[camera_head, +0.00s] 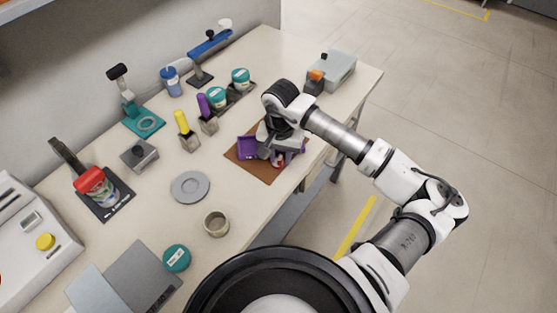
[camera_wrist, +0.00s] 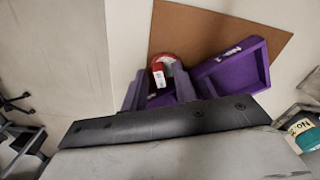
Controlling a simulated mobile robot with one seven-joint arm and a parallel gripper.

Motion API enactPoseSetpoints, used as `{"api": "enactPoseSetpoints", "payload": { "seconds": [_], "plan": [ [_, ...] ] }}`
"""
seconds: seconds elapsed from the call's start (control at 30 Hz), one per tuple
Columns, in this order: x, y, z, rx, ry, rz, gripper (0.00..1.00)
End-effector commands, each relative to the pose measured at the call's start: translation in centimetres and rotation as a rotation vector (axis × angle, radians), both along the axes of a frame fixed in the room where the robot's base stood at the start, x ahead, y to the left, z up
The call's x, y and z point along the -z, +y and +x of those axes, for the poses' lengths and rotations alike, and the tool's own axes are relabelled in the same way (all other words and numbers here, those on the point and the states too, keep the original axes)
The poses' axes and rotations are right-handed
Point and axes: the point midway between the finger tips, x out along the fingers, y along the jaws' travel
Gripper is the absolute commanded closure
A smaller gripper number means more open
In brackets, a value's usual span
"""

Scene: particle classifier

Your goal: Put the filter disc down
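A round red thing with a white label (camera_wrist: 164,68) shows in the wrist view among purple parts; I cannot tell for sure whether it is the filter disc. In the head view it is a small red-and-white patch (camera_head: 280,160) under my gripper (camera_head: 272,148). A purple open tray (camera_wrist: 232,72) with a label lies tilted beside it on the brown mat (camera_wrist: 182,26); purple also shows left of my gripper (camera_head: 247,147). My gripper is low over the mat, pointing down. Its fingertips are hidden in the head view, and a dark bar covers much of the wrist view.
A grey round plate (camera_head: 190,187), a beige cup (camera_head: 216,223) and a teal-lidded jar (camera_head: 176,258) stand left of the mat. Small holders with yellow (camera_head: 181,122) and purple (camera_head: 204,106) handles stand behind. A grey box (camera_head: 335,70) is at the back right. The table's front edge is close to the mat.

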Motion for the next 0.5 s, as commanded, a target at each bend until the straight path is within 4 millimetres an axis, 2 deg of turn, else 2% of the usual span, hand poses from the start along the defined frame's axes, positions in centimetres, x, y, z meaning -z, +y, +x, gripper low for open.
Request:
{"api": "enactPoseSetpoints", "payload": {
  "seconds": [0.03, 0.2, 0.5],
  "plan": [
    [-0.02, 0.00, 0.01, 0.000, 0.000, 0.000, 0.78],
    [-0.03, 0.01, 0.01, 0.000, 0.000, 0.000, 1.00],
    [-0.07, 0.01, 0.01, 0.000, 0.000, 0.000, 1.00]
  ]
}}
